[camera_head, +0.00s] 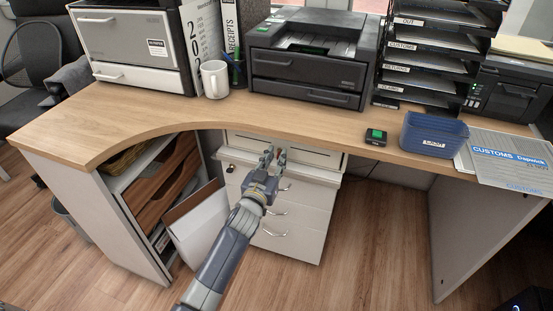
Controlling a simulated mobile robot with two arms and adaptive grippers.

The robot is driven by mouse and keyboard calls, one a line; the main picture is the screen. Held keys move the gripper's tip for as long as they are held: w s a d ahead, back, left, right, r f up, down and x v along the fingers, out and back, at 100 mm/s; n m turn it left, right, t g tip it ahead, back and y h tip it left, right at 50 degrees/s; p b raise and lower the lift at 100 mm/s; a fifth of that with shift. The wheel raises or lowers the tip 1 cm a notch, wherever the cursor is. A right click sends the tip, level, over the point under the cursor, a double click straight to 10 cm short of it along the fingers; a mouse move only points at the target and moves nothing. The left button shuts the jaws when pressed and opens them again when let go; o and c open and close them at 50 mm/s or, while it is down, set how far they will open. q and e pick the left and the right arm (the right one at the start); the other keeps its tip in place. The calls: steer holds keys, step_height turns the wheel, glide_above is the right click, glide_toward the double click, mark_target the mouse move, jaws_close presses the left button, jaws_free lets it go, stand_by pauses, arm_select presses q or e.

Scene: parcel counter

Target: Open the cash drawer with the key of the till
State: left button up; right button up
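A pale shallow drawer unit (322,158), which looks like the cash drawer, sits under the counter on top of a white drawer pedestal (300,222). A small dark spot (230,168), perhaps a lock or key, shows at the pedestal's upper left. I cannot make out the till key for certain. My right gripper is not in view.
The wooden counter (150,118) overhangs the drawers. On it stand a white mug (214,79), a black printer (309,60), a small green-topped device (376,136) and a blue bin (433,134). A pale panel (200,230) leans left of the pedestal. Floor to the right is clear.

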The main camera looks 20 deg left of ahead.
arm_select(q)
steer(key=shift+w, duration=0.5)
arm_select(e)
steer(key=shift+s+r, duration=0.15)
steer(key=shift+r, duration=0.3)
arm_select(q)
jaws_close()
